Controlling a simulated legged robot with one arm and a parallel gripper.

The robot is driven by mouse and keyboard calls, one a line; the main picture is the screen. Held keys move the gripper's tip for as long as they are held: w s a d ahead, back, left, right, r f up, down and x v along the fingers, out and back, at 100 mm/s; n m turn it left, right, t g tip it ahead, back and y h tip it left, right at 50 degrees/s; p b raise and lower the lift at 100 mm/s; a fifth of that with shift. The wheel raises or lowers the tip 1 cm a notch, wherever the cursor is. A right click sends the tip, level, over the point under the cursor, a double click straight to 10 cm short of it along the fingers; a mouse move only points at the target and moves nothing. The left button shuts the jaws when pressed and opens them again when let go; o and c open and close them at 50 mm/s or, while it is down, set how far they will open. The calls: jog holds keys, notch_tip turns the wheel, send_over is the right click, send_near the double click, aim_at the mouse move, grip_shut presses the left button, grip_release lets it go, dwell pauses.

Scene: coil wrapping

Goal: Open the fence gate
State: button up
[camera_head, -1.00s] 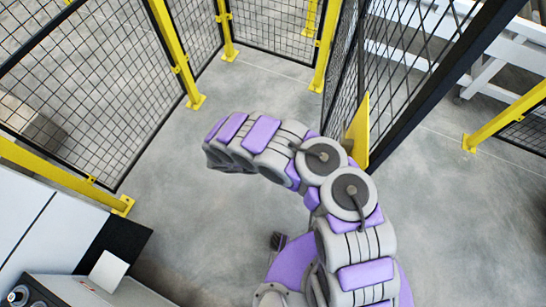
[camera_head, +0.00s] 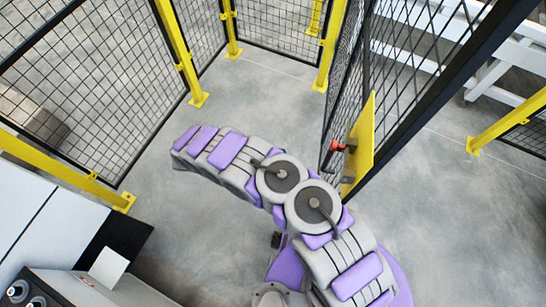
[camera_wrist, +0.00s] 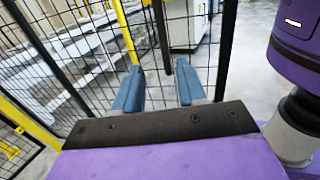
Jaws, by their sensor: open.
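The fence gate is a black-framed mesh panel (camera_head: 400,75) at the upper right of the head view. It stands at an angle to the line of yellow posts, with floor showing on both sides. A yellow plate (camera_head: 360,145) with a red handle (camera_head: 340,146) is on its near edge. My arm bends to the left, beside the gate and apart from the handle in the picture. My gripper (camera_wrist: 159,90) is open and empty, its two blue fingers apart in front of mesh in the wrist view. I cannot tell which panel that is. The fingers are hidden in the head view.
Mesh fence with yellow posts (camera_head: 181,50) stands at the left and back. A white cabinet with a dark panel (camera_head: 112,243) is at the lower left. White beams (camera_head: 505,75) lie beyond the gate. Grey floor (camera_head: 255,95) is clear between the fence and gate.

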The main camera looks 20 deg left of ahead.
jog(key=shift+s+a, duration=0.15)
jog(key=shift+a, duration=0.3)
dwell(0.3)
